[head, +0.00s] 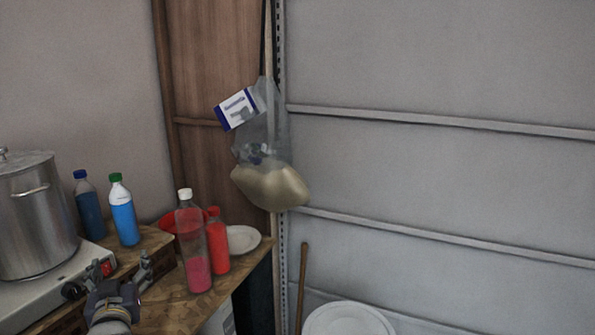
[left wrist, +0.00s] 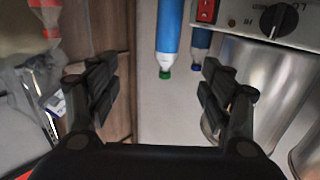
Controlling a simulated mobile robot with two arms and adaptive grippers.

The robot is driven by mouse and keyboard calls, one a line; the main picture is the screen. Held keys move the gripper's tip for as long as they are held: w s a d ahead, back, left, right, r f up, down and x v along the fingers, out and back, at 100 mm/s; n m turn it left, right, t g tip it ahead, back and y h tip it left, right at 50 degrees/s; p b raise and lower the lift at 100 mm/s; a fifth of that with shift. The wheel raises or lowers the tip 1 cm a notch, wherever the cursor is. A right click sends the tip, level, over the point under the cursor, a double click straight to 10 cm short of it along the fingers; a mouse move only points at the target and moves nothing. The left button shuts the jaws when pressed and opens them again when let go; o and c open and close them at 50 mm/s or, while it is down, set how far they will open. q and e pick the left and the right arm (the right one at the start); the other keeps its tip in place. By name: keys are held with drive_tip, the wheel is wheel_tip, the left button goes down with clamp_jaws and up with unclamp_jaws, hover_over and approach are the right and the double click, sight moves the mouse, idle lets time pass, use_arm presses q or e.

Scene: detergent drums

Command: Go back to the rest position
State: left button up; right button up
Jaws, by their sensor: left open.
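My left gripper (head: 110,290) is in the lower left of the head view, at the edge of the wooden table (head: 175,311). It is open and empty. In the left wrist view its two fingers (left wrist: 158,90) stand wide apart with nothing between them close up. Beyond them, upside down in that view, a blue bottle with a green cap (left wrist: 168,42) shows in the gap. In the head view this bottle (head: 124,217) stands upright behind the gripper, apart from it. My right gripper shows in neither view.
A stove (head: 50,295) with a large metal pot (head: 35,225) is at the left. A dark blue bottle (head: 88,208), a clear bottle with red liquid (head: 196,255), a red bottle (head: 218,245) and a white plate (head: 242,239) stand nearby. A plastic bag (head: 268,155) hangs on the wall.

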use_arm(q)
drive_tip(key=s+d+f+m+g+h, duration=0.25)
drive_tip(key=s+d+f, duration=0.25)
drive_tip(key=s+f, duration=0.4)
drive_tip(key=s+d+f+m+g+h, duration=0.2)
drive_tip(key=s+d+f+g+h, duration=0.15)
drive_tip(key=s+d+f, duration=0.55)
drive_tip(key=s+d+f+m+g+h, duration=0.1)
drive_tip(key=s+d+f+g, duration=0.15)
drive_tip(key=s+f, duration=0.45)
drive_tip(key=s+d+f+m+g, duration=0.15)
drive_tip(key=s+g, duration=0.25)
drive_tip(key=s, duration=0.7)
wheel_tip(320, 180, down, 26)
drive_tip(key=g+b, duration=0.1)
drive_tip(key=b, duration=0.1)
drive_tip(key=s+a+f+g+b, duration=0.1)
drive_tip(key=s+a+f, duration=0.2)
drive_tip(key=s+f, duration=1.5)
wheel_tip(320, 180, down, 2)
drive_tip(key=shift+a+f+g, duration=0.1)
drive_tip(key=shift+a+g, duration=0.05)
drive_tip(key=shift+g, duration=0.2)
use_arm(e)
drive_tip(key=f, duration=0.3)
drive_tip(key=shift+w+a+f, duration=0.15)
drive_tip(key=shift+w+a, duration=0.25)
